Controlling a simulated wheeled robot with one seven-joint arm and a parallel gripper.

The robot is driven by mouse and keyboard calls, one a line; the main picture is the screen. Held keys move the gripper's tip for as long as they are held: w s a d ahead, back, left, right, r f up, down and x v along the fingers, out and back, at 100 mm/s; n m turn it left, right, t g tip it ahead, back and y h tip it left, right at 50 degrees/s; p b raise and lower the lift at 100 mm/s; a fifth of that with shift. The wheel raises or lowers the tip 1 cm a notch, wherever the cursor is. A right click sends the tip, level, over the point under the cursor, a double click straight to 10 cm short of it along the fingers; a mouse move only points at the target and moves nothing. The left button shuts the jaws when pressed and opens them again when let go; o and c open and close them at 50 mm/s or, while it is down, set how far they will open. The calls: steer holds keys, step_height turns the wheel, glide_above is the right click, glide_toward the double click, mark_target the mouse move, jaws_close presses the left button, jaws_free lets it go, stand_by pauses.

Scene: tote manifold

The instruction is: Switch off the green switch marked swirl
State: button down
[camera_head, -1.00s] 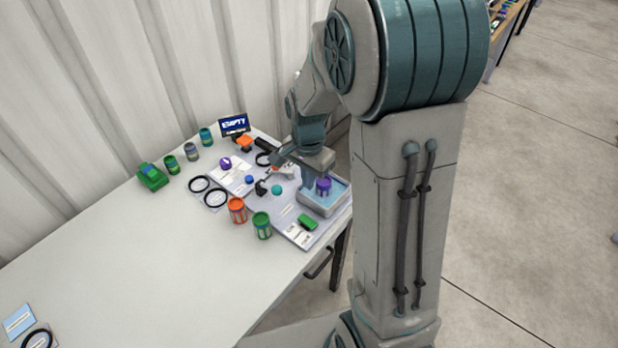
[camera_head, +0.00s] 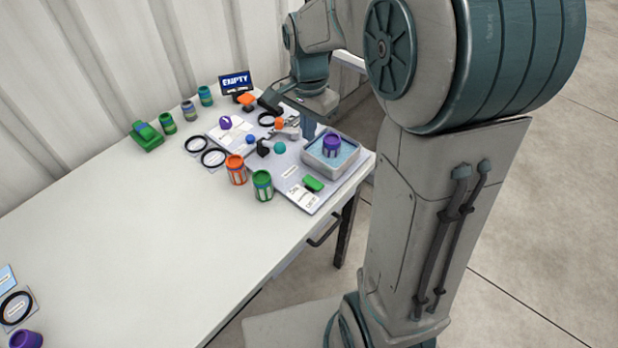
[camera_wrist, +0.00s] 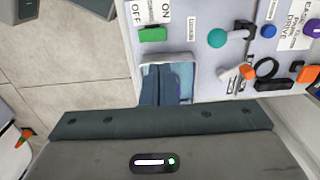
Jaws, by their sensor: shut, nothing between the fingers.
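The green switch (camera_head: 313,184) is a small green block at the front right of the grey panel on the table. In the wrist view the green switch (camera_wrist: 153,34) sits beside a white label (camera_wrist: 155,11) reading ON and OFF. A narrow strip label (camera_wrist: 190,29) beside it is too small to read surely. My gripper (camera_head: 308,126) is shut and empty behind the tray, apart from the switch. In the wrist view its dark fingers (camera_wrist: 168,84) overlap the tray.
A grey tray (camera_head: 345,172) with blue inside holds a purple can (camera_head: 331,145) close to the switch. An orange can (camera_head: 236,170) and a green can (camera_head: 262,186) stand left of it. A teal ball knob (camera_head: 280,147) rises behind. The table's left middle is clear.

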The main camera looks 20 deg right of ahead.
mark_target(309, 178)
stand_by(0.4)
step_height(309, 178, down, 14)
stand_by(0.5)
steer(key=shift+w, duration=0.1)
